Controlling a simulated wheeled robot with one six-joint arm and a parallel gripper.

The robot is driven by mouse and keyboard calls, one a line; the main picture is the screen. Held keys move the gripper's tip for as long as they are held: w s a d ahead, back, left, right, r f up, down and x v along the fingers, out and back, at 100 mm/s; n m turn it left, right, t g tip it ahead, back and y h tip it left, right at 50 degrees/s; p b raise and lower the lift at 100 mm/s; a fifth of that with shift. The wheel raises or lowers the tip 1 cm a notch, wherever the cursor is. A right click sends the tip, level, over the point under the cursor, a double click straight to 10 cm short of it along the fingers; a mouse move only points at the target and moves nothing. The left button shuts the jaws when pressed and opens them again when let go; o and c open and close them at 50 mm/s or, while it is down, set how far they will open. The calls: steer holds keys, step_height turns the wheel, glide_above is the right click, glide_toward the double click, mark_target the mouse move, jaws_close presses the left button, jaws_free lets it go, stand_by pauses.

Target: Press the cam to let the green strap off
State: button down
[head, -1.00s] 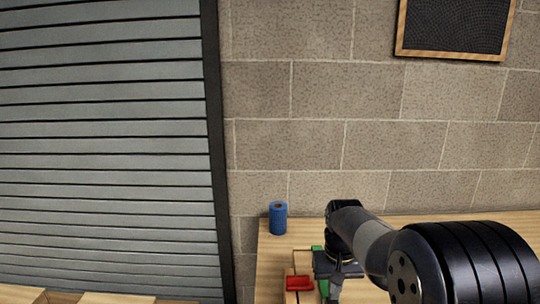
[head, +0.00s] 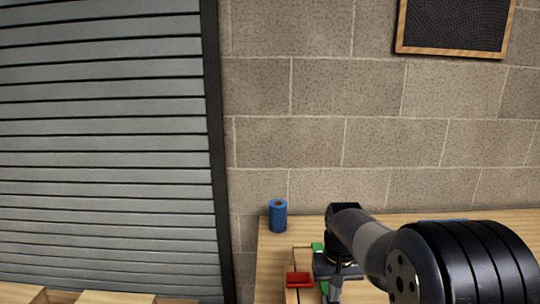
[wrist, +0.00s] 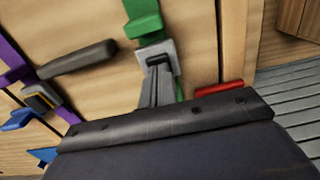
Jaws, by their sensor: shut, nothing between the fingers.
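The green strap (wrist: 145,22) runs down the wooden panel in the wrist view and passes under a light grey buckle (wrist: 171,62). Its green also shows in the head view (head: 317,247). My gripper (wrist: 157,62) is shut and empty, with its fingertips over the grey buckle. They look touching or very close; I cannot tell which. In the head view my gripper (head: 335,292) is beside the green, partly cut off by the lower edge.
A red piece (wrist: 219,88) lies close right of my fingers. A dark grey bar (wrist: 78,58), a purple strap (wrist: 12,58) and another buckle (wrist: 41,97) are to the left. A blue cylinder (head: 278,216) stands at the table's back left.

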stand_by(0.3)
step_height(320, 180, up, 8)
steer(key=p, duration=0.7)
steer(key=shift+f, duration=0.1)
step_height(320, 180, down, 7)
steer(key=b, duration=0.6)
stand_by(0.4)
steer(key=shift+s+d, duration=0.1)
